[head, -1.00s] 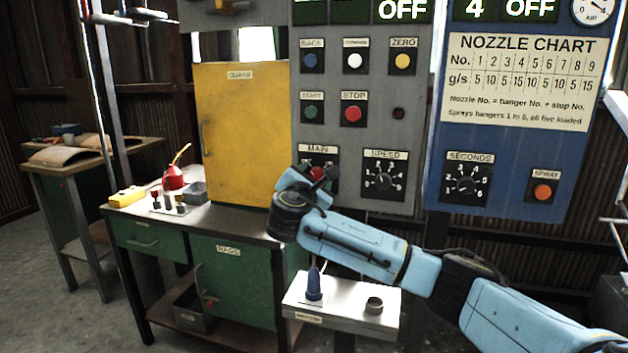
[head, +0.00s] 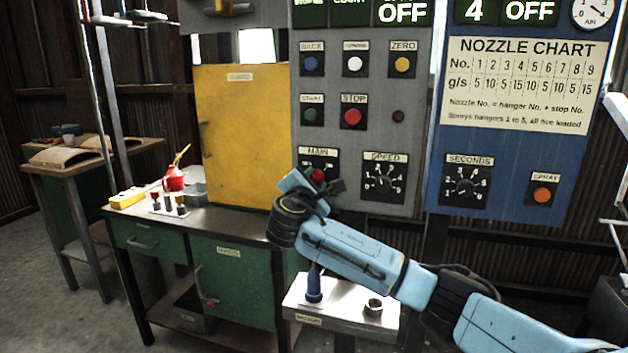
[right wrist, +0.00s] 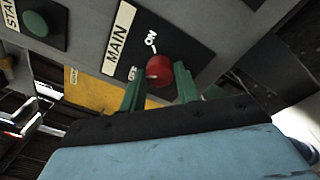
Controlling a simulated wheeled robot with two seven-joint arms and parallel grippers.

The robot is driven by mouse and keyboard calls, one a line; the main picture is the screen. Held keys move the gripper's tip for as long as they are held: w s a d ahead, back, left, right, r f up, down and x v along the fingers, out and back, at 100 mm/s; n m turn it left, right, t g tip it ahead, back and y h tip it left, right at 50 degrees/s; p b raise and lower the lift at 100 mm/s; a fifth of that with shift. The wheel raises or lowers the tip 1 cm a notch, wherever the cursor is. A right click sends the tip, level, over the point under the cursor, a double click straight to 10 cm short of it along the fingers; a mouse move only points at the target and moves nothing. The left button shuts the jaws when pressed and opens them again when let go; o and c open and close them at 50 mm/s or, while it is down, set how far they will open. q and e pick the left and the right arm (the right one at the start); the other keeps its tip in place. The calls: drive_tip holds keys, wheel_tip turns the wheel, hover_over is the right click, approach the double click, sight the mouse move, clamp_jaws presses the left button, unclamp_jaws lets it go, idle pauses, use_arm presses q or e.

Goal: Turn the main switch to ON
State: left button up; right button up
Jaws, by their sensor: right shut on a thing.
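The main switch (head: 318,174) is a red round knob on a black plate under the MAIN label, on the grey panel. In the right wrist view the knob (right wrist: 160,69) shows close up, with ON above it and OFF to its left. A pale mark on the knob's left side faces the OFF side. My right gripper (right wrist: 158,84) has its two green fingers on either side of the knob, shut on it. In the head view the right gripper (head: 322,186) partly covers the lower dial. My left gripper is not in view.
The SPEED dial (head: 384,178) is close right of the switch. The green START button (head: 311,116) and red STOP button (head: 352,116) are above. A yellow cabinet (head: 240,140) stands left of the panel. A small metal shelf (head: 340,312) lies below my arm.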

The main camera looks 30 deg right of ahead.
drive_tip(key=shift+a+f+m, duration=0.1)
drive_tip(key=shift+m, duration=0.9)
drive_tip(key=m, duration=0.2)
drive_tip(key=shift+f+m, duration=0.1)
drive_tip(key=shift+m, duration=0.3)
drive_tip(key=m+b, duration=0.1)
drive_tip(key=m, duration=0.1)
drive_tip(key=shift+m, duration=0.4)
drive_tip(key=m+h+b, duration=0.1)
drive_tip(key=m+b, duration=0.2)
drive_tip(key=m, duration=0.3)
drive_tip(key=shift+w+m, duration=0.1)
drive_tip(key=shift+m, duration=0.3)
use_arm(q)
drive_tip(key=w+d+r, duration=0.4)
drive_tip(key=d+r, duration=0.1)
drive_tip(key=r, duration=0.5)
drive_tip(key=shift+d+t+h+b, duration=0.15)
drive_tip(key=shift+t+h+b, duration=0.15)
drive_tip(key=shift+b, duration=0.05)
use_arm(e)
drive_tip(key=shift+m+g, duration=0.3)
drive_tip(key=shift+m, duration=0.5)
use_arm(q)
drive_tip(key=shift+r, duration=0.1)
use_arm(e)
drive_tip(key=o, duration=1)
drive_tip(key=shift+c, duration=0.2)
